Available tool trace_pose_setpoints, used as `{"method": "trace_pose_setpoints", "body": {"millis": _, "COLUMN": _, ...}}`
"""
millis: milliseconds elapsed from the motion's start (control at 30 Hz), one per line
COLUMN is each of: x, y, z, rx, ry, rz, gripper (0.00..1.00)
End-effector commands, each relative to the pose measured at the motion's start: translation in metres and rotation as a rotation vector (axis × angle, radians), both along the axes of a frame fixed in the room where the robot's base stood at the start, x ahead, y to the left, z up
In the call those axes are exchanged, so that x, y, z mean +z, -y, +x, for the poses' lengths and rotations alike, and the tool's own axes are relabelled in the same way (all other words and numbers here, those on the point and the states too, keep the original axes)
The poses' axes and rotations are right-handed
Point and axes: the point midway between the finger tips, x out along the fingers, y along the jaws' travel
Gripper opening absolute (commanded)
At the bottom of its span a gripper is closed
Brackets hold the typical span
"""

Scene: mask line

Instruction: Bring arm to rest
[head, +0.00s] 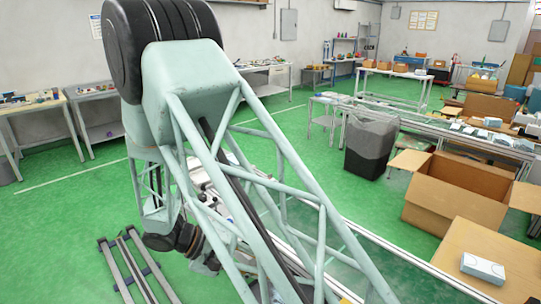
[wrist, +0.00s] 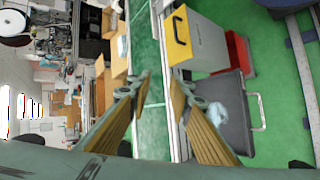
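My arm, a pale green lattice frame with black joints, fills the left and middle of the head view. My gripper shows in the wrist view (wrist: 157,88). Its two fingers stand well apart with nothing between them, over a green strip seen beyond. In the head view the gripper's fingers cannot be made out behind the arm links.
In the head view an open cardboard box (head: 455,192) and a dark bin (head: 369,145) stand right of my arm. A white box (head: 483,268) lies on a tan surface at the lower right. The wrist view shows a yellow-topped grey box (wrist: 207,42).

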Motion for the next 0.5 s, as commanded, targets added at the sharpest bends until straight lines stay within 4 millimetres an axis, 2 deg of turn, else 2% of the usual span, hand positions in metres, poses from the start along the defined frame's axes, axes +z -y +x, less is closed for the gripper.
{"method": "trace_pose_setpoints", "body": {"millis": 500, "x": 0.073, "y": 0.049, "z": -0.013, "rx": -0.104, "ry": -0.039, "rz": 0.132, "gripper": 0.19}}
